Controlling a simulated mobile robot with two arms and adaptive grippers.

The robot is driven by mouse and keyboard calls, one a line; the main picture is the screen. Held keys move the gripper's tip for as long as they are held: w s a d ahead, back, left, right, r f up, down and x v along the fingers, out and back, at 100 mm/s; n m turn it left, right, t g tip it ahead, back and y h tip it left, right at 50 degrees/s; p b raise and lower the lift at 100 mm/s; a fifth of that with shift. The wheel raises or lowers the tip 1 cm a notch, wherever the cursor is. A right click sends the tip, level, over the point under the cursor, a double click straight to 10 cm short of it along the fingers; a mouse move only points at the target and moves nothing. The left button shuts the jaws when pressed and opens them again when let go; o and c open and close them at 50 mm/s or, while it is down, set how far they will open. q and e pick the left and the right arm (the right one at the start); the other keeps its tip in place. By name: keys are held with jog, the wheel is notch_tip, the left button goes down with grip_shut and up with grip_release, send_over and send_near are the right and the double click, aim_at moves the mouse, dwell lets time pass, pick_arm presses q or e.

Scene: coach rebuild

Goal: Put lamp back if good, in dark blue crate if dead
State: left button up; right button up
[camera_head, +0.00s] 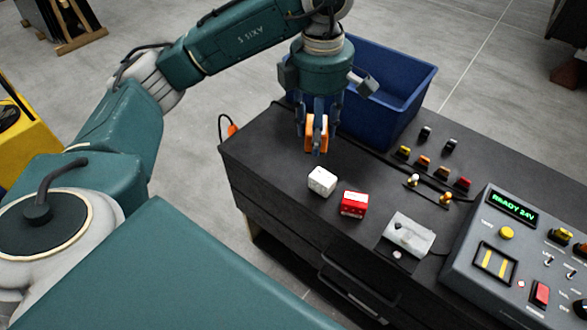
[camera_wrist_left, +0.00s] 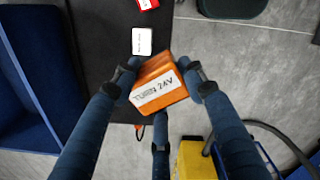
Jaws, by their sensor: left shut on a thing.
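My left gripper (camera_head: 316,128) is shut on an orange lamp block (camera_head: 310,143) and holds it above the left part of the dark bench. A white block (camera_head: 321,182) and a red block (camera_head: 353,204) lie on the bench. My right gripper is not in view.
A grey test console (camera_head: 462,248) at the right shows "READY 24V" in green. A small metal fixture (camera_head: 408,236) stands left of it. Several small coloured parts, including a red one (camera_head: 463,184), stand behind. A yellow object (camera_head: 25,140) is on the floor at far left.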

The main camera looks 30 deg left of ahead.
aim_at(311, 120)
pick_arm(q)
jog(key=a+n, duration=0.1)
jog(key=n, duration=0.2)
jog(key=w+a+n, duration=0.1)
jog(key=n, duration=0.2)
jog(key=w+n, duration=0.1)
jog(key=n, duration=0.3)
jog(key=shift+w+a+f, duration=0.1)
jog(key=shift+w+a, duration=0.05)
jog(key=shift+a, duration=0.25)
jog(key=w+a+n, duration=0.3)
jog(key=a+n, duration=0.3)
jog(key=n, duration=1.3)
jog(key=f, duration=1.5)
jog(key=shift+s+d, duration=0.15)
jog(key=shift+d, duration=0.05)
notch_tip(311, 120, down, 5)
jog(key=shift+r, duration=0.1)
jog(key=shift+f, duration=0.35)
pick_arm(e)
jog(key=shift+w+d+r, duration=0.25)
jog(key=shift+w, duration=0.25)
pick_arm(q)
jog(key=shift+f, duration=0.1)
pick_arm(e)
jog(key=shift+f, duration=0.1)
